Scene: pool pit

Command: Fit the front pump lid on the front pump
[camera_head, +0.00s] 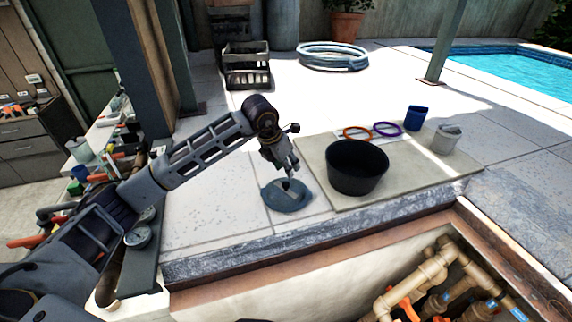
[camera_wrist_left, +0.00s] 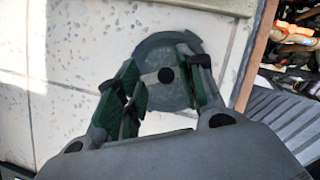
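A round blue-grey lid (camera_head: 284,202) lies flat on the pale paving, left of the mat; it also shows in the left wrist view (camera_wrist_left: 160,46). A pale bar and a dark round knob show at its middle. My left gripper (camera_head: 287,174) is just above the lid, pointing down. In the left wrist view my left gripper (camera_wrist_left: 166,82) has its green-padded fingers apart, with the lid's middle between them. I cannot tell whether they touch it. My right gripper is out of view. I cannot make out the front pump for sure among the pit's pipes.
A black bucket (camera_head: 357,168) stands on a beige mat (camera_head: 420,178), with an orange ring (camera_head: 357,132), a purple ring (camera_head: 388,128), a blue cup (camera_head: 416,117) and a grey pot (camera_head: 446,139). The pit with tan pipes (camera_head: 415,284) opens at lower right, below the stone edge.

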